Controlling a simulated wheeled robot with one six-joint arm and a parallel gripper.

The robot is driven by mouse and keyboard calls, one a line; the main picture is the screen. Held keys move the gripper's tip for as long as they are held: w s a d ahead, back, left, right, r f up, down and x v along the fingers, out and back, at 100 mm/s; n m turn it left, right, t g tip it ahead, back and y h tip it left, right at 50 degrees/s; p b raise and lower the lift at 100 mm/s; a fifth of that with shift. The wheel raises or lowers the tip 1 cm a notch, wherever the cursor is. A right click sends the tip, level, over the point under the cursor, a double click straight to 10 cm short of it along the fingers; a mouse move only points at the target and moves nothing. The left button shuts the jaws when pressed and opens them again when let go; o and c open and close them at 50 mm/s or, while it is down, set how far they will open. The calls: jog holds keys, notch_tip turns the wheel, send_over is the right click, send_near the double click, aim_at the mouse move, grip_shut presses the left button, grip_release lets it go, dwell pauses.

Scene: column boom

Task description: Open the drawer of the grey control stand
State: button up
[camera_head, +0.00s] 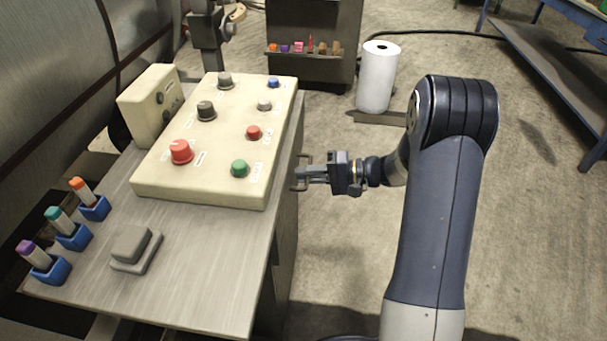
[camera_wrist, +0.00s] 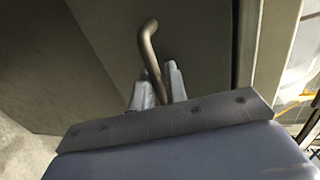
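The grey control stand (camera_head: 200,275) is at the left of the head view, with a cream button panel on its top. Its drawer front faces right and is seen very steeply there; I see no clear gap around it. The bent metal drawer handle (camera_head: 301,158) sticks out from that side. In the wrist view the handle (camera_wrist: 149,42) runs down between my two fingers, against the grey drawer front (camera_wrist: 195,45). My gripper (camera_head: 303,174) is level with the handle, its fingers close on both sides of the bar. The fingers (camera_wrist: 160,80) appear shut on it.
On the stand top are a cream button panel (camera_head: 155,188), a grey pedal-like block (camera_head: 133,246) and blue holders (camera_head: 73,238) with coloured sticks. A white roll (camera_head: 378,78) stands behind my arm. A blue-framed bench (camera_head: 545,60) is at far right.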

grip_shut()
jog(key=shift+d, duration=0.1)
